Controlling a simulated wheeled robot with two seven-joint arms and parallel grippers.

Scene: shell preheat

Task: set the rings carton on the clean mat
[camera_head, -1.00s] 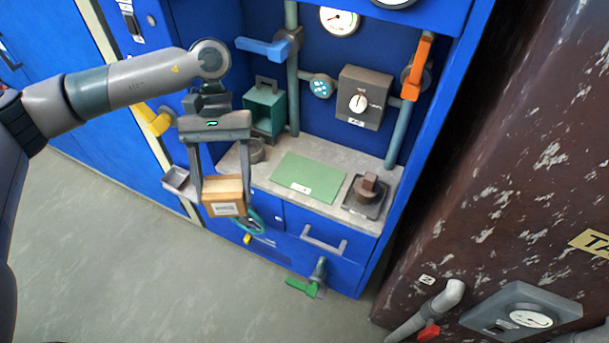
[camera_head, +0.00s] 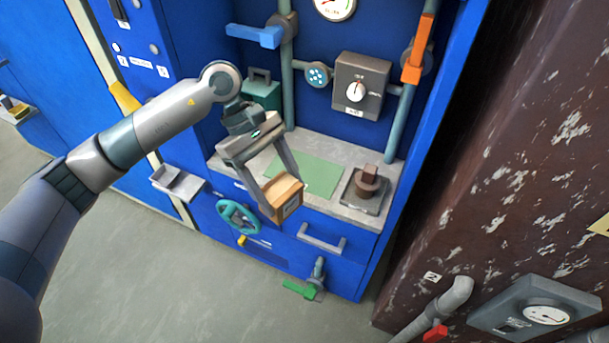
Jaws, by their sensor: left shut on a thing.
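My left gripper (camera_head: 281,192) is shut on a small cardboard carton with a label on its front, the rings carton (camera_head: 284,199). The carton hangs tilted in front of the counter edge, and in the picture it covers part of that edge. The green clean mat (camera_head: 318,175) lies flat on the grey counter behind the carton. Its left part is hidden by the gripper; its visible surface is bare. The right gripper is not in view.
A brown block on a dark tray (camera_head: 362,194) stands right of the mat. A teal box (camera_head: 262,92) is behind my gripper. Below the counter are a teal handwheel (camera_head: 239,217), a drawer handle (camera_head: 322,241) and a green lever (camera_head: 300,290). An orange lever (camera_head: 417,50) hangs above right.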

